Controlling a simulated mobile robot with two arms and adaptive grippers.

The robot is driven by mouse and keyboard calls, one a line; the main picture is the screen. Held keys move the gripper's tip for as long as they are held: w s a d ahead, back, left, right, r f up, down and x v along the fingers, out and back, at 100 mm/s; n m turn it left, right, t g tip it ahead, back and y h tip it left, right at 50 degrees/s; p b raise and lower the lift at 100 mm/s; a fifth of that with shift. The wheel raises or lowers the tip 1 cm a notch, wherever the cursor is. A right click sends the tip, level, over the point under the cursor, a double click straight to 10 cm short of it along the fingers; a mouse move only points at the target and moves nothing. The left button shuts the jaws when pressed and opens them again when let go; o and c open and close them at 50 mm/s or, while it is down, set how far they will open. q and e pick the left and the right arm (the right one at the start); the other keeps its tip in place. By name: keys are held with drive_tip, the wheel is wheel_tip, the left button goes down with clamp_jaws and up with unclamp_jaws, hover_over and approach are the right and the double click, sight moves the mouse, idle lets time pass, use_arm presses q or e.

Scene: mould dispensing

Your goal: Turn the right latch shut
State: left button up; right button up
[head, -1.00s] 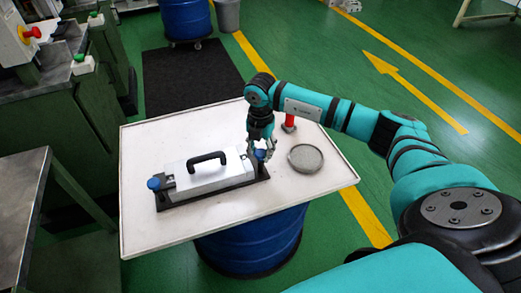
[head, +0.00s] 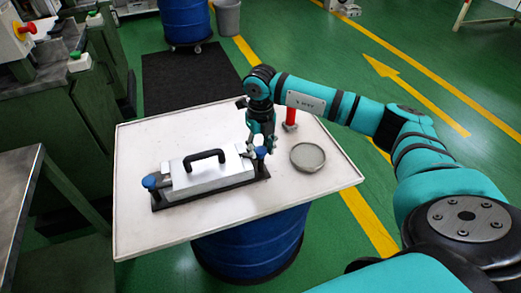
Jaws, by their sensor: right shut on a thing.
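The mould (head: 205,174) is a silver box with a black handle (head: 204,156) on a dark base, lying on the white table top. The left latch has a blue knob (head: 150,182) at the mould's left end. The right latch has a blue knob (head: 261,152) at the right end. My right gripper (head: 261,148) points down over the right latch and is shut on its knob, hiding part of it. The exact turn of the latch is too small to tell. My left gripper is not in view.
A round grey dish (head: 307,157) lies right of the mould. A red-handled tool (head: 291,117) stands behind my right gripper. The white table top (head: 150,235) is clear in front, and rests on a blue drum (head: 255,245). Machines and a metal bench stand at left.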

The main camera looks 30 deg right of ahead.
sight(261, 149)
drive_tip(key=n+b, duration=0.1)
drive_tip(key=n, duration=0.3)
drive_tip(key=shift+b, duration=0.35)
drive_tip(key=shift+n+b, duration=0.45)
drive_tip(key=shift+n, duration=1.15)
drive_tip(key=shift+r, duration=0.1)
drive_tip(key=o, duration=1.2)
drive_tip(key=shift+c, duration=0.2)
wheel_tip(261, 149, up, 12)
